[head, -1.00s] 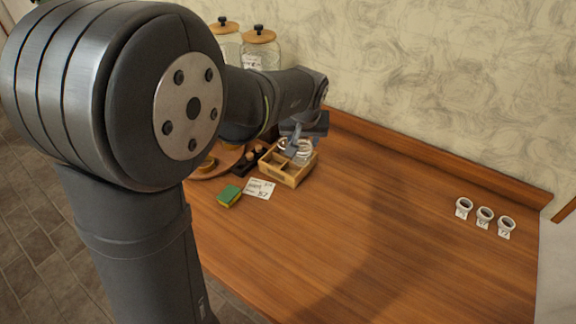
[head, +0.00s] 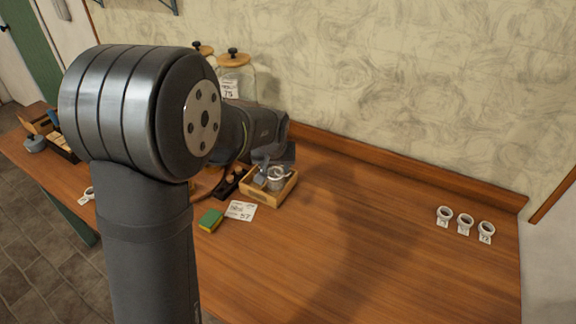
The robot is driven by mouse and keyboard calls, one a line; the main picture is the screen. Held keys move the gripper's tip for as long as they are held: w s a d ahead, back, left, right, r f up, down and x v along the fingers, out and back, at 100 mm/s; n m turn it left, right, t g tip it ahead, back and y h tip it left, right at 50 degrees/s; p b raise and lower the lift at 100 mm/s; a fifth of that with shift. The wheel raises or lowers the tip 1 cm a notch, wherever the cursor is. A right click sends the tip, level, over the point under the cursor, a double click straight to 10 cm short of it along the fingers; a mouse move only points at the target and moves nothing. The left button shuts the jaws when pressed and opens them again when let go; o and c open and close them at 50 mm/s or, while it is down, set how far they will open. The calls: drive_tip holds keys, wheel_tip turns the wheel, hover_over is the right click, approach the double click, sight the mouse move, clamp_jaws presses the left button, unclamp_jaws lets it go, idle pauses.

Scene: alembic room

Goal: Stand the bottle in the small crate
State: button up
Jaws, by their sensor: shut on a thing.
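The small wooden crate (head: 283,196) stands on the table near the middle of the head view, with a divider inside. A clear glass bottle (head: 279,182) with a pale ring at its top is at the crate's right compartment and looks upright. Its base is hidden by the crate's wall, so I cannot tell whether it touches the floor. My gripper (head: 263,176) is shut on the bottle, reaching down from behind at its left side. My arm hides part of the crate's surroundings.
A green and yellow sponge (head: 210,220) and a written card (head: 241,210) lie in front of the crate. A dark rack (head: 227,185) stands left of it. Lidded jars (head: 235,76) stand behind. Several small white cups (head: 465,222) are at right; the table between is clear.

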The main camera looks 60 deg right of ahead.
sight(272, 176)
drive_tip(key=shift+w+d+f, duration=0.1)
drive_tip(key=shift+w+f, duration=0.4)
drive_tip(key=shift+w, duration=0.25)
drive_tip(key=shift+f, duration=1.9)
drive_tip(key=shift+f, duration=0.15)
drive_tip(key=o, duration=1.1)
drive_tip(key=v, duration=1.2)
